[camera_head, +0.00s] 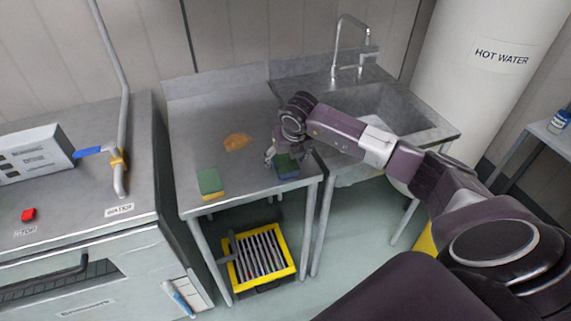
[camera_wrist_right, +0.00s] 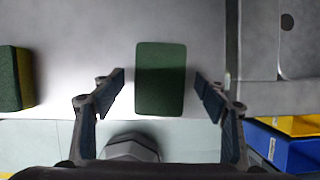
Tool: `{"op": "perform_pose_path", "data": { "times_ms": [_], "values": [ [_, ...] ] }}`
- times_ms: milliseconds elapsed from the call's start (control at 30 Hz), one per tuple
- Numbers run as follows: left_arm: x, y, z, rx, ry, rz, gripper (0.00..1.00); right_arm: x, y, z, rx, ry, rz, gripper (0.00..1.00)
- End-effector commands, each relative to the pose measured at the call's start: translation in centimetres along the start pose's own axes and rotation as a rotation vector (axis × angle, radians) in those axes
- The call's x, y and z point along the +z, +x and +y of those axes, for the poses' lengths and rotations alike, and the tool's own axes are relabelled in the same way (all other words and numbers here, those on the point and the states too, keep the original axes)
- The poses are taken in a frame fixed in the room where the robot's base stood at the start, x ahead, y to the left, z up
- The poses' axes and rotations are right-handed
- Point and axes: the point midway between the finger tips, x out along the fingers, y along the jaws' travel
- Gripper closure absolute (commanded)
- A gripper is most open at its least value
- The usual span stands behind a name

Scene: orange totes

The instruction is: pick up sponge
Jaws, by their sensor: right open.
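A dark green sponge (camera_wrist_right: 161,77) lies on the metal table near its front edge, between the open fingers of my right gripper (camera_wrist_right: 161,88) in the right wrist view. The fingers show a gap on both sides of it. In the head view this sponge (camera_head: 287,166) is partly hidden beside my right gripper (camera_head: 271,158). A second sponge (camera_head: 211,183), green on top with a yellow lower part, lies further left on the table; it also shows at the left edge of the right wrist view (camera_wrist_right: 14,78). My left gripper is not in view.
An orange-brown item (camera_head: 237,141) lies on the metal table (camera_head: 200,130) behind the sponges. A sink with a tap (camera_head: 345,50) stands to the right. A yellow crate (camera_head: 229,272) is below the table. A steel machine (camera_head: 75,200) stands to the left.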

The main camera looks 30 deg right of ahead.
Motion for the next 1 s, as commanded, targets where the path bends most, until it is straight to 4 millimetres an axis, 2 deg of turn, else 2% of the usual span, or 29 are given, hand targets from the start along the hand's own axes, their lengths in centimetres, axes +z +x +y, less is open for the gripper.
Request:
{"op": "perform_pose_path", "data": {
  "times_ms": [833,1000],
  "values": [
    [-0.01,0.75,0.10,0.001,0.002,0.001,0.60,-0.17,0.40,-0.01,0.000,0.000,0.000,0.33],
    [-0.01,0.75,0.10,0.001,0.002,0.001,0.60,-0.17,0.40,-0.01,0.000,0.000,0.000,0.51]
  ]
}}
